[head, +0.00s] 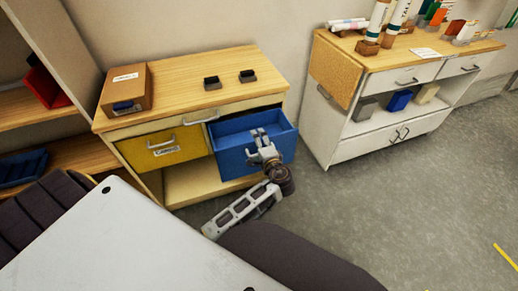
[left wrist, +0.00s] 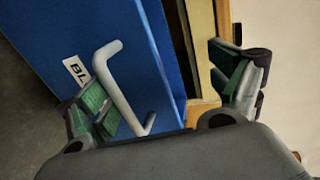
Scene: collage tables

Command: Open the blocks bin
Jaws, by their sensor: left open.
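The blue blocks bin (head: 283,143) is a drawer in the right half of the wooden cabinet. It is pulled out, with its inside showing from above and no contents visible. My left gripper (head: 261,136) is at the bin's front. In the left wrist view, the blue front (left wrist: 45,35) carries a white label starting "BL" and a pale bar handle (left wrist: 122,85). My left gripper (left wrist: 170,95) is open there, one finger beside the handle and the other across by the wood. I cannot tell whether the finger touches the handle. My right gripper is not in view.
A yellow drawer (head: 163,147) is shut beside the bin. The cabinet top (head: 190,72) holds a cardboard box (head: 126,90) and two small dark blocks. A white cabinet (head: 345,150) stands to the right. Grey floor (head: 400,210) is free in front of it.

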